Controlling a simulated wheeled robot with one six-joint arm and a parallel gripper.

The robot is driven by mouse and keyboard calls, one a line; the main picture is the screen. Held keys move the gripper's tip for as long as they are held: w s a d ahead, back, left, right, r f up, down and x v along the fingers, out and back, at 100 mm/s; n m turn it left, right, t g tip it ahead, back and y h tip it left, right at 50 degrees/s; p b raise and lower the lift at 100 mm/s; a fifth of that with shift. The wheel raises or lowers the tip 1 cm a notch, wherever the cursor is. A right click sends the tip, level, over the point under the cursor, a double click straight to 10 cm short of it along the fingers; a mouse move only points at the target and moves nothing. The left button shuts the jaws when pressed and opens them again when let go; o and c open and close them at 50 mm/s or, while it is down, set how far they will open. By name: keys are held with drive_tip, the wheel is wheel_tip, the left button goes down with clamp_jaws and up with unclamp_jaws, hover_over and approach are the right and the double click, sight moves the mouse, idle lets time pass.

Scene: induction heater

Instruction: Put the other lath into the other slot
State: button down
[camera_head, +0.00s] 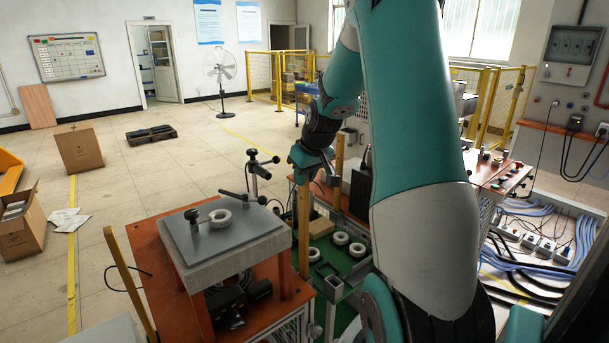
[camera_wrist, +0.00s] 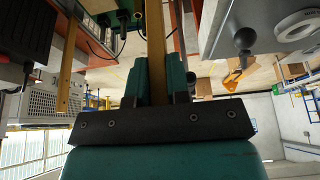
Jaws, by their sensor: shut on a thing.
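My gripper (camera_head: 310,168) is shut on a long wooden lath (camera_head: 304,228), which hangs upright below it between the orange table and the green floor of the machine. The held lath also shows between my fingers (camera_wrist: 164,85) in the wrist view (camera_wrist: 155,40). Its lower end is close to a square metal frame (camera_head: 329,283); I cannot tell whether it is inside a slot. A second lath (camera_head: 339,153) stands upright behind my gripper. A third lath (camera_head: 130,285) leans beside the left of the orange table. The slots themselves are not clear.
The orange table (camera_head: 150,258) carries a grey plate (camera_head: 245,238) with a white ring (camera_head: 220,218) and a black-handled clamp. White rings (camera_head: 357,249) and a tan block (camera_head: 320,228) lie on the green surface. A black box (camera_head: 361,190) stands to the right.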

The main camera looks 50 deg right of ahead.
sight(300, 201)
drive_tip(key=shift+f+b, duration=1.65)
drive_tip(key=shift+f, duration=0.55)
drive_tip(key=c, duration=1)
unclamp_jaws()
drive_tip(key=shift+r, duration=0.15)
drive_tip(key=b+v, duration=0.2)
drive_tip(key=v, duration=1.5)
drive_tip(key=shift+s+r, duration=0.1)
drive_tip(key=shift+s, duration=0.15)
